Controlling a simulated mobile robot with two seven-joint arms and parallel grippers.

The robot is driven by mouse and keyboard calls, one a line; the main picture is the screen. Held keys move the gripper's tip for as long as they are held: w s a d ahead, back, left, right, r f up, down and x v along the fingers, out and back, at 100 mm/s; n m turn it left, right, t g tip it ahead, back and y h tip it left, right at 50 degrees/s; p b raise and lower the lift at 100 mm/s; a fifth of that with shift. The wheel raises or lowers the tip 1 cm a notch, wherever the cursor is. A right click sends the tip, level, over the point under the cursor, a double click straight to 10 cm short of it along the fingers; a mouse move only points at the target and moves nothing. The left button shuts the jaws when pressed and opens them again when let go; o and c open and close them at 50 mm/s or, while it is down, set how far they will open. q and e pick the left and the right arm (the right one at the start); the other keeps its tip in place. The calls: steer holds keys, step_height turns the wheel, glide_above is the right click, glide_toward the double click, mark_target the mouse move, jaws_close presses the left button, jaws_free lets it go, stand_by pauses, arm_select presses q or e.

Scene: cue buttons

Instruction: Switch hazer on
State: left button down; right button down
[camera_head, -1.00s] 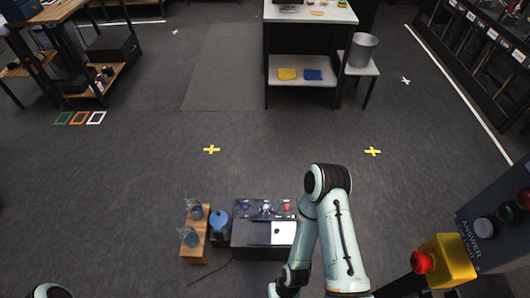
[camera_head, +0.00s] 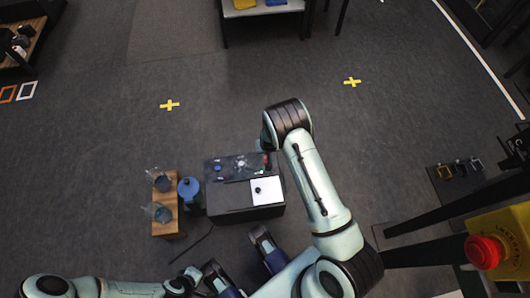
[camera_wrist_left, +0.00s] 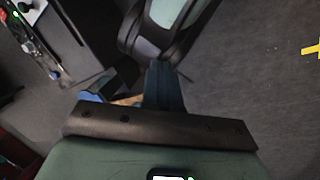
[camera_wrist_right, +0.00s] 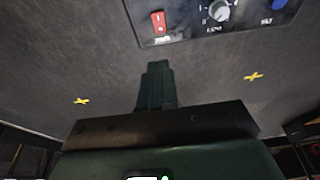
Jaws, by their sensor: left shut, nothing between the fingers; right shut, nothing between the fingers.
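A dark box with a control panel (camera_head: 232,168), likely the hazer, stands on the floor in the middle of the head view. A white square panel (camera_head: 267,190) lies on its front right. In the right wrist view, the panel (camera_wrist_right: 185,35) shows a red rocker switch (camera_wrist_right: 157,22) and a grey knob (camera_wrist_right: 218,10). I cannot tell the rocker's position. My right gripper (camera_wrist_right: 157,68) is shut and empty, pointing toward the panel and apart from the switch in that view. My left gripper (camera_wrist_left: 165,75) is shut and empty, low at the left, near the box's front side.
A wooden stand (camera_head: 167,205) with clear cups and a blue container (camera_head: 189,192) stands left of the box. A cable lies in front. A yellow box with a red button (camera_head: 484,251) is at the right. Floor with yellow crosses (camera_head: 169,105) is free beyond.

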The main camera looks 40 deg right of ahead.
mark_target(266, 157)
arm_select(q)
steer(key=shift+w, duration=0.1)
arm_select(e)
steer(key=shift+w+d+r, duration=0.1)
steer(key=shift+w, duration=0.2)
